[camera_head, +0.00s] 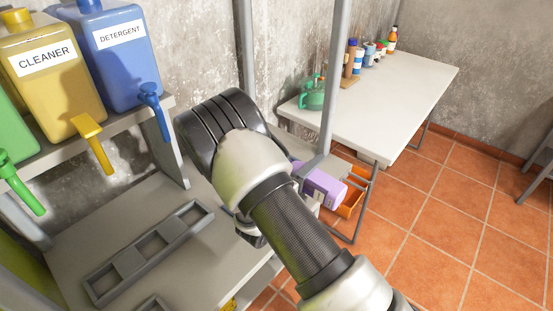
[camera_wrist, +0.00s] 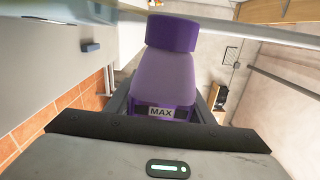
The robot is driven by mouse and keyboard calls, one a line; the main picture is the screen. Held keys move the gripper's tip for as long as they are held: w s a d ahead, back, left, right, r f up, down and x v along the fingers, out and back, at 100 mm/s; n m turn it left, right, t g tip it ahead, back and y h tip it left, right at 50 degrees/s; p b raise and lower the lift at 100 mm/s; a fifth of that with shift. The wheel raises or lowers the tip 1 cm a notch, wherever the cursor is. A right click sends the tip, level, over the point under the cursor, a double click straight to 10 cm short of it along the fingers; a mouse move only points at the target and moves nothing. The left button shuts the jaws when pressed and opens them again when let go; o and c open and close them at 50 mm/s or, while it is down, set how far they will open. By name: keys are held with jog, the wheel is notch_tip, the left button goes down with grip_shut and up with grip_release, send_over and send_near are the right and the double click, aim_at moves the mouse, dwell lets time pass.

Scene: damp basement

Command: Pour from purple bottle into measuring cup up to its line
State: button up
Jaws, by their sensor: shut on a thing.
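The purple bottle (camera_wrist: 172,75) fills the middle of the wrist view, with a darker purple cap (camera_wrist: 172,33) at its top end. My gripper (camera_wrist: 162,110) is shut on its lower part, one dark finger on each side. My gripper is mostly hidden there behind my arm. I cannot make out a measuring cup in either view.
A shelf on the left carries a yellow CLEANER jug (camera_head: 52,75) and a blue DETERGENT jug (camera_head: 118,55) with taps. A grey slotted rack (camera_head: 150,252) lies below. A white table (camera_head: 405,90) holds a green jug (camera_head: 312,93) and several bottles. A grey post (camera_head: 335,75) stands near the bottle.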

jog(key=shift+r+n+p, duration=0.65)
jog(key=shift+n+p, duration=0.15)
jog(key=shift+p, duration=0.4)
dwell(1.4)
notch_tip(320, 180, up, 7)
jog(key=m+b, duration=0.6)
jog(key=m, duration=1.3)
